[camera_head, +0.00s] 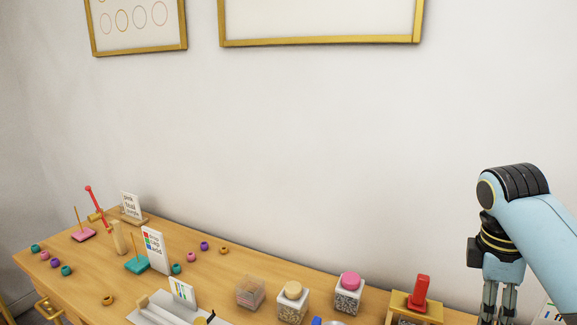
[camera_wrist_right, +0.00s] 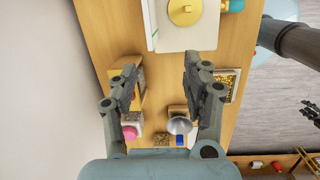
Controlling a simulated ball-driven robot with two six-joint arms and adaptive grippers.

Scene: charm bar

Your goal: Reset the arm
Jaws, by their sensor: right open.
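My right arm comes in from the right in the head view, with its gripper (camera_head: 498,302) pointing down at the right end of the wooden table (camera_head: 215,268). The fingertips are cut off by the lower edge of that view. In the right wrist view the gripper (camera_wrist_right: 160,75) is open, its two fingers spread apart with nothing between the tips. The table surface lies below it, with a white box bearing a round gold piece (camera_wrist_right: 186,11) beyond the tips.
A box with a red handle (camera_head: 420,290) stands left of the right gripper. Jars with pink (camera_head: 350,279) and cream (camera_head: 293,289) lids, a clear box (camera_head: 250,292), cards (camera_head: 158,250), pegs and several beads are spread along the table. The wall is behind.

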